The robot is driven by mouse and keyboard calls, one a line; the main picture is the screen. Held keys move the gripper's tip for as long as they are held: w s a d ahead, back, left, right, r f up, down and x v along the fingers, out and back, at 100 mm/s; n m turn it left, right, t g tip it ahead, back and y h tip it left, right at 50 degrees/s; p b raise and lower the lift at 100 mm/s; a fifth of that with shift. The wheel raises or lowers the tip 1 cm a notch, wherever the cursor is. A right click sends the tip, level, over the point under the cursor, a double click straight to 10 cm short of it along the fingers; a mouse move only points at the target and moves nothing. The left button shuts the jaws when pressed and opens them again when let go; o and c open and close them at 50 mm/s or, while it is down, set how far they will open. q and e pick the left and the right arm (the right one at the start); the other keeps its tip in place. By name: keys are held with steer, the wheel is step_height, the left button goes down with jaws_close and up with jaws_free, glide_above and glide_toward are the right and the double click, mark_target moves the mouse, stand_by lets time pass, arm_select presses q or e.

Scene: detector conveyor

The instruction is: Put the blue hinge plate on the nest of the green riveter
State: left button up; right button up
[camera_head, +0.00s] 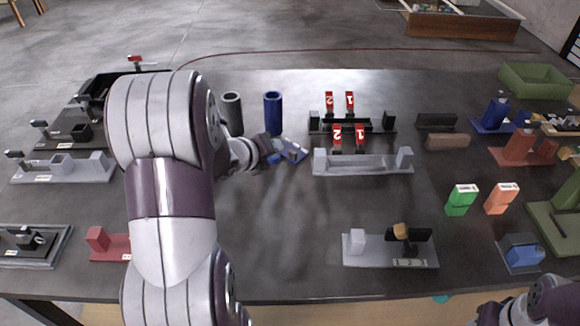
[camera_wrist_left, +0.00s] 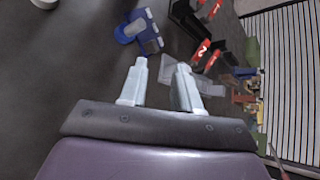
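A blue plate-like part (camera_head: 294,151), which looks like the hinge plate, lies on the dark table near the middle. It also shows in the left wrist view (camera_wrist_left: 148,33), with small holes and a rounded end, ahead of the fingers. My left gripper (camera_head: 272,152) reaches in just left of the part and partly hides it. In the wrist view its fingers (camera_wrist_left: 162,68) are apart with nothing between them. An olive-green fixture (camera_head: 543,218) at the right edge may be the green riveter; it is cut off and its nest is not clear. Only part of my right arm shows at bottom right.
A dark grey cylinder (camera_head: 232,114) and a blue cylinder (camera_head: 273,113) stand behind the part. A grey fixture (camera_head: 362,166) and red numbered tags (camera_head: 337,138) are to its right. Green (camera_head: 461,200) and orange (camera_head: 501,198) blocks stand farther right. The table centre is mostly clear.

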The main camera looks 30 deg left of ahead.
mark_target(291, 154)
arm_select(q)
steer(key=f+m, duration=0.1)
steer(key=a+f+m+b, duration=0.1)
steer(key=m, duration=0.1)
steer(key=a+f+m+t+h+b, duration=0.1)
steer(key=m, duration=0.1)
steer(key=shift+f, duration=0.35)
steer(key=m, duration=0.2)
steer(key=s+m+h+b, duration=0.1)
steer(key=m, duration=0.1)
steer(key=f+m+t+h, duration=0.1)
steer(key=m, duration=0.1)
steer(key=shift+s+a+b, duration=0.35)
steer(key=shift+w+d+m, duration=0.1)
steer(key=shift+d+m, duration=0.05)
steer(key=shift+m, duration=0.55)
steer(key=p+x, duration=0.1)
steer(key=x, duration=1.1)
steer(key=shift+w+d, duration=0.1)
steer(key=shift+d, duration=0.1)
steer(key=shift+r, duration=0.1)
arm_select(e)
step_height(291, 154, down, 5)
steer(key=shift+r, duration=0.1)
arm_select(q)
jaws_close()
